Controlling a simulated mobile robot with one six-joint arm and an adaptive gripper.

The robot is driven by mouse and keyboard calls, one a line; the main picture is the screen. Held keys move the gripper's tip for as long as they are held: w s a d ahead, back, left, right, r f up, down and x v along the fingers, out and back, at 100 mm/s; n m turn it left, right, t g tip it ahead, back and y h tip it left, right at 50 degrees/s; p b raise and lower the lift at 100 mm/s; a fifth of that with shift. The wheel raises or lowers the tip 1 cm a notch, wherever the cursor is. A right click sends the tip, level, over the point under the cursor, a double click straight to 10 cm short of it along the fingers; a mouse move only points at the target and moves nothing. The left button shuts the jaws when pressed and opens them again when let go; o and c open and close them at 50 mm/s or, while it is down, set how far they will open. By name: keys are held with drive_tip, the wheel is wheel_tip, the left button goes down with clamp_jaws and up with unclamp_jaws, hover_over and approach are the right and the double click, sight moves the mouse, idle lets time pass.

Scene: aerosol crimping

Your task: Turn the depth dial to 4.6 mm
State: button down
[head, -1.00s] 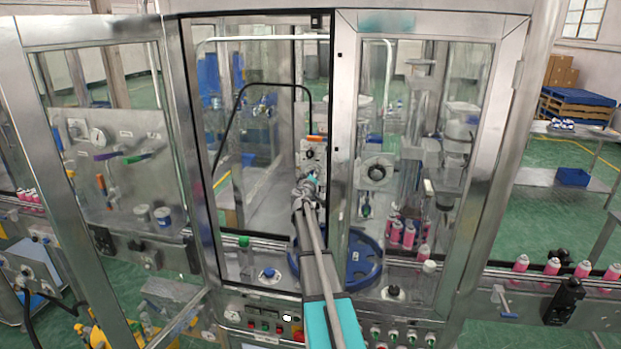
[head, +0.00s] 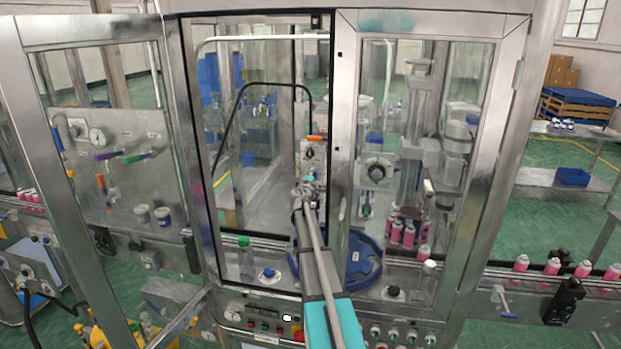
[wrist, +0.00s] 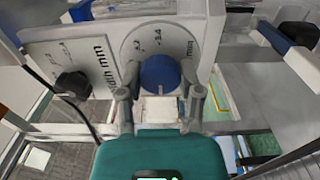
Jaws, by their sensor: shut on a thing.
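In the wrist view, a round blue dial (wrist: 160,73) sits on a pale scale plate with black numbers and "mm"; one number above it looks like 3.4. The plate appears rotated in this view, and I cannot read the exact setting. My gripper (wrist: 160,92) has one finger on each side of the blue dial and is shut on it. In the head view my gripper (head: 309,185) reaches through the open cabinet front to the small panel, and the arm and gripper hide the dial there.
A black knob (wrist: 73,86) on a second scale plate (wrist: 85,65) is left of the dial. The door frame post (head: 344,130) is close right of my arm.

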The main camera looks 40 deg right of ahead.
drive_tip(key=shift+d, duration=0.15)
drive_tip(key=shift+c, duration=1.3)
unclamp_jaws()
drive_tip(key=v, duration=1.2)
